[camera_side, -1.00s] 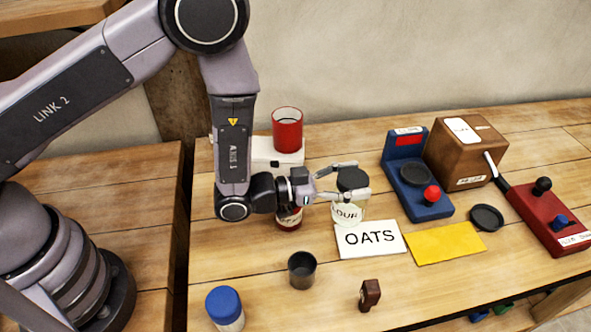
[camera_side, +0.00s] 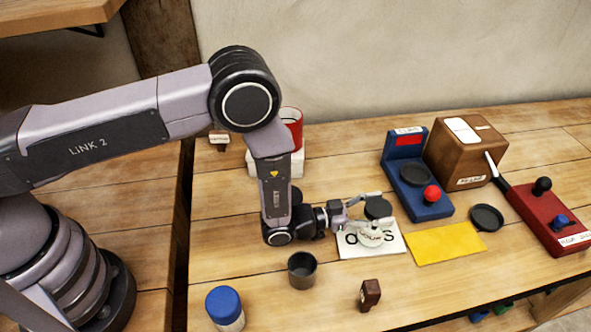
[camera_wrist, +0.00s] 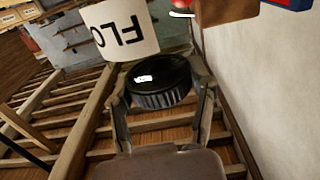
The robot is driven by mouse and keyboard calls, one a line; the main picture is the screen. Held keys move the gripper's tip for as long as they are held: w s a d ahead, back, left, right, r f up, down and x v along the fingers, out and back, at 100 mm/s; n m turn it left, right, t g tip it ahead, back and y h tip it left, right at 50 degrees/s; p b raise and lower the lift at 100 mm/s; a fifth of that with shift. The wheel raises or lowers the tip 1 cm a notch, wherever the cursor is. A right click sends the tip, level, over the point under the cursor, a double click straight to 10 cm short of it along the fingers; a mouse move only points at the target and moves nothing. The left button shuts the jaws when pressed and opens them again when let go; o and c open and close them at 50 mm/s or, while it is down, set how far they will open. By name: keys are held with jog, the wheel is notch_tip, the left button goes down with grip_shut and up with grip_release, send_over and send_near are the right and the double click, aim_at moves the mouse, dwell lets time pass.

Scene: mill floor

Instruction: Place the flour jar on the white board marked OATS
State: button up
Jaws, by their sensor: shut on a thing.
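The flour jar (camera_side: 371,237), white-labelled with a black lid (camera_side: 378,207), is between the fingers of my gripper (camera_side: 376,218). My gripper is shut on it. The white board marked OATS (camera_side: 391,247) lies on the bench, and the jar overlaps it in the side view, hiding the middle of its lettering. I cannot tell whether the jar's base touches the board or hangs just above it. In the wrist view, the jar's label (camera_wrist: 122,28) reads "FLO" and its black lid (camera_wrist: 160,82) sits between my two fingers (camera_wrist: 160,105).
A yellow board (camera_side: 445,244) lies just right of the white one. A blue scale-like device (camera_side: 415,185), a black dish (camera_side: 486,217) and a brown box (camera_side: 465,152) stand behind. A dark cup (camera_side: 302,270), blue-capped jar (camera_side: 225,308) and small brown block (camera_side: 369,294) are nearer the camera.

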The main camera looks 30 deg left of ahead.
jog(key=o, duration=1.2)
jog(key=shift+f, duration=0.15)
jog(key=shift+o, duration=0.2)
